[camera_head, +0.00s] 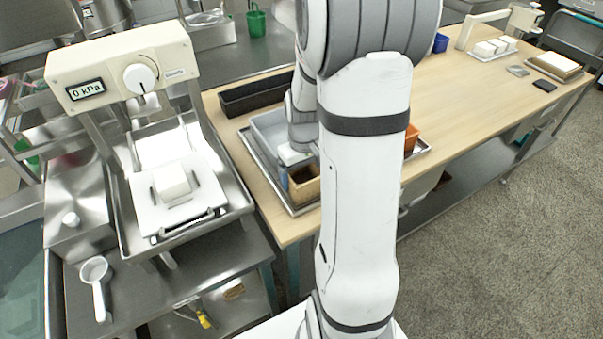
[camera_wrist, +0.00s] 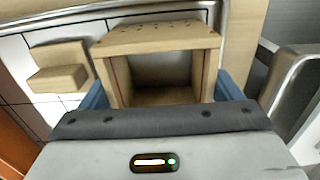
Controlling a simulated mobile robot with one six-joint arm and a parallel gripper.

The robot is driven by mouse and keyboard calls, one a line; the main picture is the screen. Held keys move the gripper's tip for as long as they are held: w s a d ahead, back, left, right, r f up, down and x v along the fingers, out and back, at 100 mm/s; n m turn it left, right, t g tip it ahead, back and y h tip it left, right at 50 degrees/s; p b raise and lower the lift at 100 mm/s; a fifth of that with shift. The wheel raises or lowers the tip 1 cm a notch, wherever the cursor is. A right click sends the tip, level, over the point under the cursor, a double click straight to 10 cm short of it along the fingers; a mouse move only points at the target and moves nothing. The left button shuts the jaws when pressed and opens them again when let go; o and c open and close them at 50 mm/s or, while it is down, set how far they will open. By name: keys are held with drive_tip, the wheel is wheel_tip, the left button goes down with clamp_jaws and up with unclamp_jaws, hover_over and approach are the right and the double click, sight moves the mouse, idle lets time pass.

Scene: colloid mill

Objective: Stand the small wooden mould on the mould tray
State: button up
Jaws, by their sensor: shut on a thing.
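The small wooden mould (camera_wrist: 158,40) is a pale box with an open side toward the wrist camera and a top board dotted with holes. My gripper (camera_wrist: 162,90) is shut on it, with one blue finger at each side. In the head view the mould (camera_head: 305,186) shows beside my arm, over the front part of the metal mould tray (camera_head: 302,210). My gripper (camera_head: 299,172) is partly hidden there by my arm. I cannot tell whether the mould touches the tray. A smaller stepped wooden piece (camera_wrist: 60,78) lies left of the mould in the wrist view.
A long black trough (camera_head: 255,94) lies behind. A press with a gauge (camera_head: 125,75) stands left.

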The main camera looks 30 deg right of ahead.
drive_tip(key=o, duration=0.9)
drive_tip(key=shift+c, duration=0.2)
wheel_tip(320, 180, up, 11)
drive_tip(key=p, duration=0.1)
drive_tip(key=s+a+r+t, duration=0.2)
drive_tip(key=s+a+r, duration=0.2)
drive_tip(key=s+a, duration=0.8)
